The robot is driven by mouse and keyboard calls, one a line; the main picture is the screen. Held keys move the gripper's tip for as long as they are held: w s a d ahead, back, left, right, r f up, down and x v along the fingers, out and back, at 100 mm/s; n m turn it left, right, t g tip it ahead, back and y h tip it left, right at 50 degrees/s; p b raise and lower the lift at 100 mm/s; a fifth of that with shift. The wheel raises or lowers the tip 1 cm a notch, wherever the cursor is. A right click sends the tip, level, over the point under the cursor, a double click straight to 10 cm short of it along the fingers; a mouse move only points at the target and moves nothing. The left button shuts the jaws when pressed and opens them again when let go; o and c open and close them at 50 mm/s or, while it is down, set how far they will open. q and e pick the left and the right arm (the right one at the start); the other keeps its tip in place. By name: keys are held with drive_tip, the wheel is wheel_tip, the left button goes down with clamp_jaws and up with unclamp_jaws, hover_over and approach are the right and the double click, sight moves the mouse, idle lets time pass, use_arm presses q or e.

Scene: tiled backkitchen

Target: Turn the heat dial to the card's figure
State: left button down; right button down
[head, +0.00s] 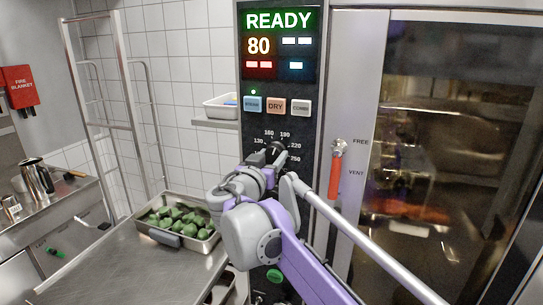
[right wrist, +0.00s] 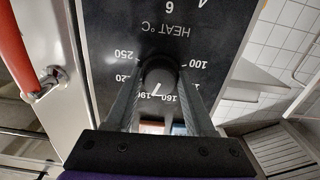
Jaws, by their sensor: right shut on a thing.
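The dark round heat dial (right wrist: 160,72) is on the black panel below the words HEAT °C, seen upside down in the right wrist view. Its white pointer mark leans toward the 160–190 part of the scale; the exact figure is hard to read. My right gripper (right wrist: 160,85) is shut on the dial, one finger on each side. In the head view my right gripper (head: 268,155) covers much of the dial, with 130, 160, 190, 220 and 250 showing around it. I see no figure card. My left gripper is out of view.
The panel display (head: 278,45) reads READY and 80, above STEAM, DRY and COMBI buttons. A red-handled lever (head: 335,175) stands right of the dial, by the glass oven door (head: 440,150). A tray of green vegetables (head: 160,236) sits on the steel counter (head: 105,270).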

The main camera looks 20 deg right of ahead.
drive_tip(key=n+p, duration=0.3)
drive_tip(key=shift+d+r, duration=0.1)
drive_tip(key=shift+r, duration=0.2)
drive_tip(key=n+p, duration=0.2)
drive_tip(key=n, duration=0.2)
drive_tip(key=n+p, duration=0.2)
drive_tip(key=n, duration=0.2)
drive_tip(key=shift+n, duration=0.3)
drive_tip(key=n+p, duration=0.1)
drive_tip(key=n, duration=0.2)
drive_tip(key=shift+r+n, duration=0.1)
drive_tip(key=shift+n, duration=0.3)
drive_tip(key=n, duration=0.2)
drive_tip(key=shift+n+p, duration=0.3)
drive_tip(key=shift+p, duration=0.05)
drive_tip(key=n, duration=0.2)
drive_tip(key=shift+n, duration=0.4)
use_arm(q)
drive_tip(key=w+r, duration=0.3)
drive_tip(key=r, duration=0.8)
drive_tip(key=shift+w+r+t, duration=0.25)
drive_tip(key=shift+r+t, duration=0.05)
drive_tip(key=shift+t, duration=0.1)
use_arm(e)
drive_tip(key=n, duration=0.5)
drive_tip(key=shift+n, duration=0.4)
